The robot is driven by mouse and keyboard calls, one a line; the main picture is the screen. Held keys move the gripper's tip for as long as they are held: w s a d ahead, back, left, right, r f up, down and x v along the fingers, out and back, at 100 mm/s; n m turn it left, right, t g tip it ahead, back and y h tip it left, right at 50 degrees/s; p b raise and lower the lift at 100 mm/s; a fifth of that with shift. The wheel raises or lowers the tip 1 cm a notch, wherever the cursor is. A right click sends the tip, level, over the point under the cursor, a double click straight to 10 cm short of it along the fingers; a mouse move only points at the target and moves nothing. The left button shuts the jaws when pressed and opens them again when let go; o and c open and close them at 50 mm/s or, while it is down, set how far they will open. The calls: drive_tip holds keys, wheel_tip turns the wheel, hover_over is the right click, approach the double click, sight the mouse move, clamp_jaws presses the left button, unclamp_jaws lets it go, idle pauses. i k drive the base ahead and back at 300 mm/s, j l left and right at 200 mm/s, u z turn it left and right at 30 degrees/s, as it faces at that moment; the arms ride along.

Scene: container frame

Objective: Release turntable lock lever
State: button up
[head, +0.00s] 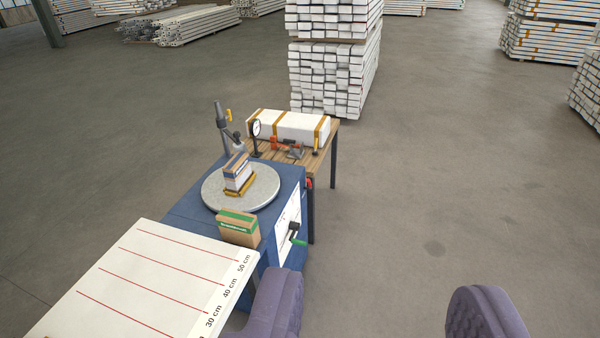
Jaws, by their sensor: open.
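A round grey turntable (265,192) sits on top of a blue cabinet (185,213). A small lever with a black hub and a green grip (298,241) sticks out from the white panel (287,222) on the cabinet's side. A small red part (309,183) shows at the cabinet's far upper corner. I cannot tell for sure which of the two is the lock lever. My gripper (380,310) is open and empty, with two purple padded fingers wide apart at the bottom. The left finger appears below the green-gripped lever, with a gap between them in the picture.
A stacked block (236,180) stands on the turntable, and a brown-green box (238,229) stands in front. A white board with centimetre marks (150,275) lies at the lower left. A wooden table (325,150) bears a strapped white package (290,125). Floor at right is clear.

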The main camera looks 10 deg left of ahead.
sight(310, 189)
drive_tip(key=i+j+u, duration=0.15)
drive_tip(key=i, duration=0.75)
drive_tip(key=i+l+u, duration=0.35)
drive_tip(key=i+l, duration=0.45)
drive_tip(key=i, duration=0.25)
drive_tip(key=i+l+u, duration=0.35)
drive_tip(key=i+l, duration=0.6)
drive_tip(key=l, duration=0.15)
